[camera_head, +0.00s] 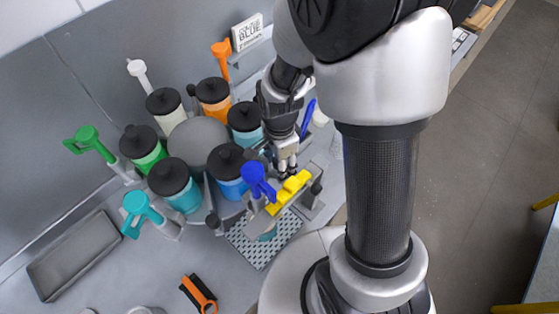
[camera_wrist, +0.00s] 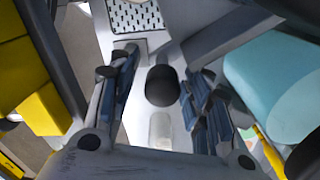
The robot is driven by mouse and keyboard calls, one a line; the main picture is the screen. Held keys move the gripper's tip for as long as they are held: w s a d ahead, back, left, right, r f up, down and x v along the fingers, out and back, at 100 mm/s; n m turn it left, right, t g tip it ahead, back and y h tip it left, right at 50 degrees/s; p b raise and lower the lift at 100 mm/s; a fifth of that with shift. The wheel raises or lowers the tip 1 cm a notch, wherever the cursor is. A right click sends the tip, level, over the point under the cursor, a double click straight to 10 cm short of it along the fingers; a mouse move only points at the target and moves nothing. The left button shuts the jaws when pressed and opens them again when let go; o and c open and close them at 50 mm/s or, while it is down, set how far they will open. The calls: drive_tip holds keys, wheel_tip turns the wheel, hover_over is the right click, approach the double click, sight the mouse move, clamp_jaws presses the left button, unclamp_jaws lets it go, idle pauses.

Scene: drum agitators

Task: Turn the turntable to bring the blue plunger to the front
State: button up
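The turntable (camera_head: 200,142) has a grey round middle. Several black-lidded drums stand in a ring around it: white, orange, green, teal and blue. The blue drum (camera_head: 232,185) is at the front right. A blue handle (camera_head: 257,182) stands just right of it, near a yellow piece (camera_head: 292,187). A darker blue handle (camera_head: 307,117) shows behind my wrist. My gripper (camera_head: 288,168) points down at the turntable's right side, just behind the yellow piece. In the wrist view my gripper (camera_wrist: 162,95) has its fingers apart, with a dark round-ended part (camera_wrist: 161,86) visible between them; contact cannot be told.
A perforated metal plate (camera_head: 258,250) lies at the front. White (camera_head: 138,70), orange (camera_head: 221,52), green (camera_head: 88,140) and teal (camera_head: 140,208) handles stick out around the ring.

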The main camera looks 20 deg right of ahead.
drive_tip(key=shift+w, duration=0.1)
drive_tip(key=shift+r, duration=0.2)
wheel_tip(320, 180, up, 12)
drive_tip(key=shift+f, duration=0.2)
